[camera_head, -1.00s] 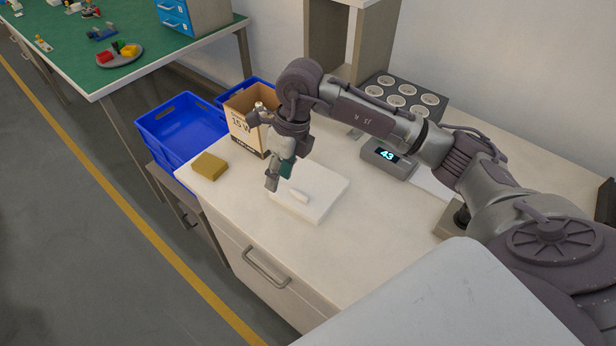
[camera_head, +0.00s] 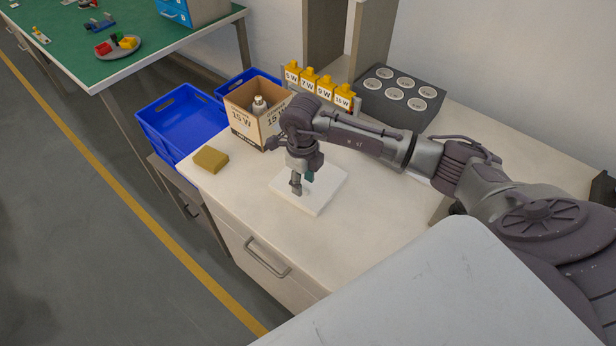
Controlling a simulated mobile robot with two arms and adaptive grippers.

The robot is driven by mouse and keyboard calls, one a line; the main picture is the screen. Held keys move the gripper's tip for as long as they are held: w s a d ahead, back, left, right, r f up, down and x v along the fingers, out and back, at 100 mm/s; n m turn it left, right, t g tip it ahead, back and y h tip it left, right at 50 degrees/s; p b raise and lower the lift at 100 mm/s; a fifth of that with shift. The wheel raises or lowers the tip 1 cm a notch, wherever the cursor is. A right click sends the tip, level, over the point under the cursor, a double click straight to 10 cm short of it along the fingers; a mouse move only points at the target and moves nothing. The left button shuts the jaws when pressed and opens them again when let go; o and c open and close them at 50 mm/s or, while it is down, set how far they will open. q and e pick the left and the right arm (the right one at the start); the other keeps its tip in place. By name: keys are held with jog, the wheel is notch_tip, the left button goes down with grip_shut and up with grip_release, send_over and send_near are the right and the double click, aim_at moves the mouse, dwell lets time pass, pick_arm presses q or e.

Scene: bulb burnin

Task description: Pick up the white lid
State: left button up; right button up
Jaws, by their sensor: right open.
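The white lid (camera_head: 322,198) is a flat square slab lying on the pale worktop, in front of the cardboard box. My right gripper (camera_head: 303,184) points down over the middle of the lid with its fingers apart. The raised white piece on top of the lid is hidden by the fingers, and I cannot tell whether they touch it. My left gripper is not in view.
An open cardboard box (camera_head: 243,123) marked 15 W holds a bulb-like item. A mustard block (camera_head: 211,160) lies to the left. Yellow wattage holders (camera_head: 308,80) and a dark block with round sockets (camera_head: 385,104) stand behind. Blue crates (camera_head: 172,143) are at left. The front worktop is clear.

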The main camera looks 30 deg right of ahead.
jog(key=shift+f, duration=1.3)
grip_shut()
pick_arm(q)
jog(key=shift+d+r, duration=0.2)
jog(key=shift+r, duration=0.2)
